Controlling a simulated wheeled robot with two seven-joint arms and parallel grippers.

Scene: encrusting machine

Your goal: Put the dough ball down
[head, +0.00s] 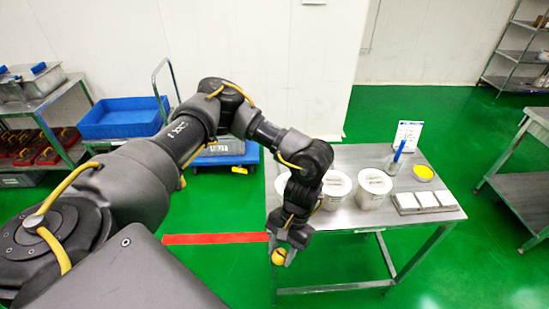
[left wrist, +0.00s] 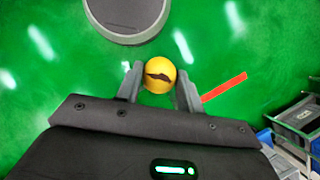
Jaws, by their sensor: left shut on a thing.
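The dough ball (head: 278,256) is small, round and yellow. My left gripper (head: 280,254) is shut on it and holds it in front of the left front corner of the steel table (head: 340,219), over the green floor. In the left wrist view the dough ball (left wrist: 159,74) sits between the two fingertips of my left gripper (left wrist: 159,82), with a dark brown patch on its side. My right gripper is in neither view.
White tubs (head: 373,189) stand on the steel table, partly hidden by my left arm. A yellow dish (head: 423,172), a sign (head: 408,134) and a tray with white squares (head: 425,201) are to their right. A blue crate (head: 121,117) stands at left.

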